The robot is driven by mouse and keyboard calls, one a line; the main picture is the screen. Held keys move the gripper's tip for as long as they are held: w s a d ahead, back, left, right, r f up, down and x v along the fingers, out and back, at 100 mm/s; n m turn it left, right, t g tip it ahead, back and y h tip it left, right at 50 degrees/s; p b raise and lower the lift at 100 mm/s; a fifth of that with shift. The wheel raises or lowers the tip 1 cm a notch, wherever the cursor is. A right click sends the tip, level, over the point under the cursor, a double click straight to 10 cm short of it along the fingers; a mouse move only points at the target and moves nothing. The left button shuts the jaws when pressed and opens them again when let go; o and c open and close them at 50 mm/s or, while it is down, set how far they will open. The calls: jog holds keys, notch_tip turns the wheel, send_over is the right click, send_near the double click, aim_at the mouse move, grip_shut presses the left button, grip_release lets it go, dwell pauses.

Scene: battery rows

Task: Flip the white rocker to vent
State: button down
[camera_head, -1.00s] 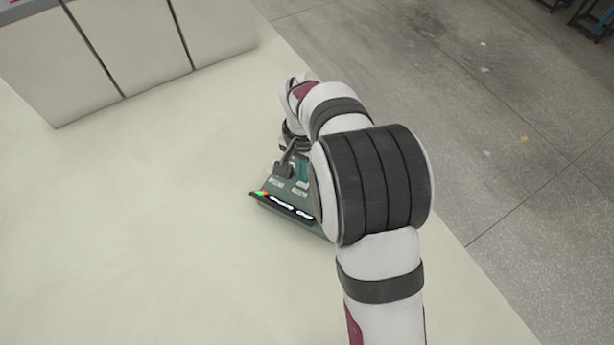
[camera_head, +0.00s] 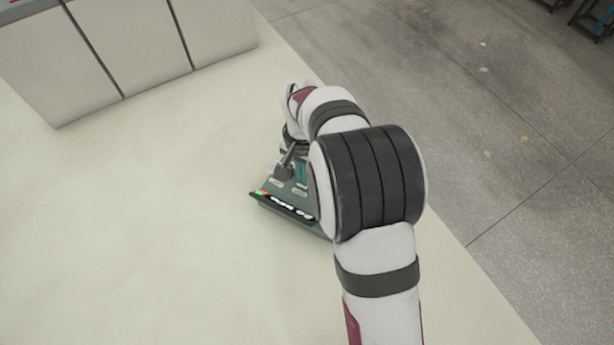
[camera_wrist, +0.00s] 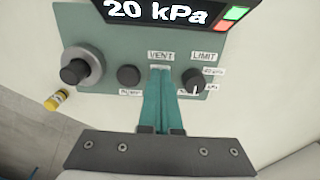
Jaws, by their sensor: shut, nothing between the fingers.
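A green control panel (camera_wrist: 110,52) fills the upper part of the wrist view. Its dark display (camera_wrist: 165,12) reads 20 kPa, with red and green blocks beside it. A VENT label (camera_wrist: 161,55) sits at the panel's middle. My gripper (camera_wrist: 160,72) is shut and empty, its teal fingertips together just below that label. A thin pale sliver shows at the tips. The white rocker is mostly or wholly hidden by the fingers, so its position and any contact cannot be told. In the head view my arm partly covers the panel (camera_head: 285,206).
A large dark knob (camera_wrist: 76,70) and a small round dark button (camera_wrist: 128,75) lie left of the fingers. A LIMIT knob (camera_wrist: 194,80) lies close on their right. A small yellow bottle (camera_wrist: 56,99) is beside the panel. The pale table (camera_head: 130,230) is clear on the left.

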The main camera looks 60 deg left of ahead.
jog(key=shift+f, duration=0.35)
jog(key=shift+r, duration=3.55)
